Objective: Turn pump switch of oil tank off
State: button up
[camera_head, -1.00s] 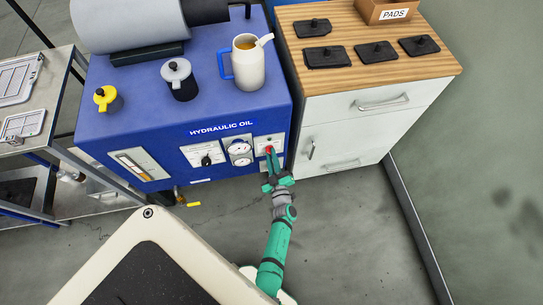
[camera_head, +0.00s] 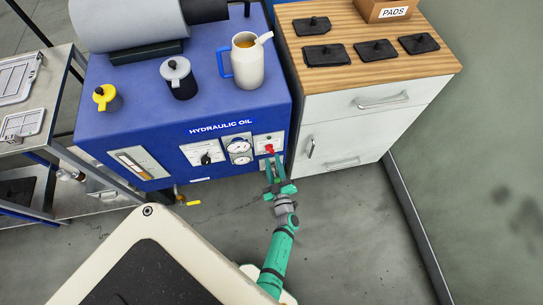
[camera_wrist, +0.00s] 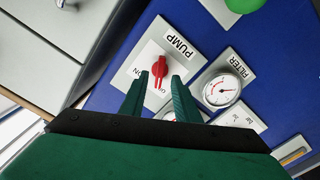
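The pump switch is a red knob (camera_wrist: 160,68) on a white plate (camera_wrist: 180,62) marked PUMP in the wrist view. Lettering beside the knob reads ON, and another label is partly covered by a finger. The knob also shows in the head view (camera_head: 269,148) on the front of the blue oil tank (camera_head: 140,105), labelled HYDRAULIC OIL. My gripper (camera_wrist: 159,76) is open, its two green fingers apart on either side of the knob in the picture. In the head view my gripper (camera_head: 275,158) is just in front of the plate, apparently clear of the knob and empty.
A FILTER gauge (camera_wrist: 222,90) sits beside the pump plate. Another black switch (camera_head: 206,159) is further left on the tank front. A cabinet (camera_head: 365,115) with handles stands close on the right. A yellow-handled valve (camera_head: 190,203) sticks out below. Floor is open in front.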

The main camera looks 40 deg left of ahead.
jog(key=v, duration=0.6)
jog(key=shift+s+d, duration=0.25)
jog(key=shift+d, duration=0.05)
jog(key=s+d+r+m+t+h, duration=0.2)
jog(key=s+d+r+m+h, duration=0.25)
jog(key=d, duration=0.35)
jog(key=s+d+r+m+t+h, duration=0.3)
jog(key=s+d+r, duration=0.2)
jog(key=d+r, duration=0.15)
jog(key=s+d+r+m+h, duration=0.2)
jog(key=s+d+r, duration=0.1)
jog(key=s+r, duration=0.1)
jog(key=s+d+r+m+g+h, duration=0.1)
jog(key=s+d+r+m+h, duration=0.1)
jog(key=r, duration=0.5)
jog(key=s+d+r+m+h, duration=0.2)
jog(key=s+d+r+m, duration=0.2)
jog(key=s+r, duration=0.1)
jog(key=shift+s+r, duration=0.35)
jog(key=shift+r, duration=0.15)
jog(key=shift+a, duration=0.15)
